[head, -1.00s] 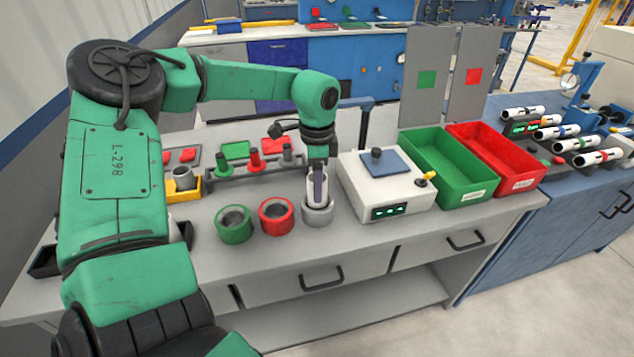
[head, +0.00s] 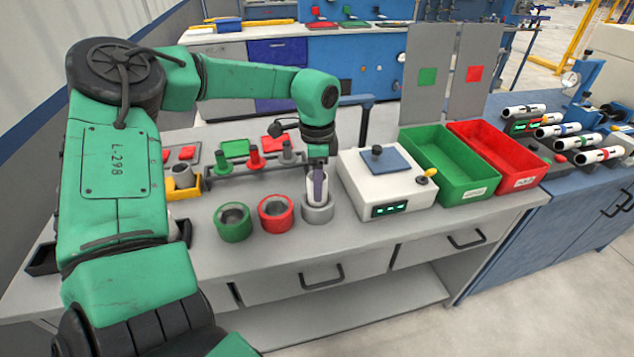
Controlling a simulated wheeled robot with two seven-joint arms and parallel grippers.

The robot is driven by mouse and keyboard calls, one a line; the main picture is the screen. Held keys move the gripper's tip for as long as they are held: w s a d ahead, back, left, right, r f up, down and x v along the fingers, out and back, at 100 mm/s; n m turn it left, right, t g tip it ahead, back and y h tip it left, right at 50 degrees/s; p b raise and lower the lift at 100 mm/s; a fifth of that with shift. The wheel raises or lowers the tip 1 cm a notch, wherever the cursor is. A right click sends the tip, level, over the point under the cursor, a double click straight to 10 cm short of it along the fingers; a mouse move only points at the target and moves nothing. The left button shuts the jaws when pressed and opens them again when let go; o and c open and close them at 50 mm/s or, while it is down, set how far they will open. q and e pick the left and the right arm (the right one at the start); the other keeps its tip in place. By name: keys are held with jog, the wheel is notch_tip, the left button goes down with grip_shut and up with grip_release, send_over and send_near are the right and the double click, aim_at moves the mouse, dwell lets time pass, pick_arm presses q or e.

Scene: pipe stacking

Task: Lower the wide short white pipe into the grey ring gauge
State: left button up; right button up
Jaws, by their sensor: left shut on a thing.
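The grey ring gauge (head: 318,214) stands on the workbench, to the right of the red ring. The wide short white pipe (head: 311,184) is upright at the ring's opening, and its lower end is hidden by the ring's near rim. How deep it sits inside, I cannot tell. My left gripper (head: 318,185) points down over the ring and is shut on the pipe. Its dark finger covers part of the pipe. My right gripper does not show.
A red ring (head: 276,214) and a green ring (head: 233,222) stand close on the left. A white device (head: 385,185) is close on the right, with a green bin (head: 450,170) and a red bin (head: 497,157) beyond. A rack with coloured plugs (head: 254,161) is behind.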

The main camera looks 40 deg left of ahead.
pick_arm(q)
jog(key=shift+f+b, duration=0.3)
jog(key=o, duration=1.4)
jog(key=shift+o, duration=0.2)
notch_tip(320, 180, up, 15)
jog(key=shift+f, duration=0.15)
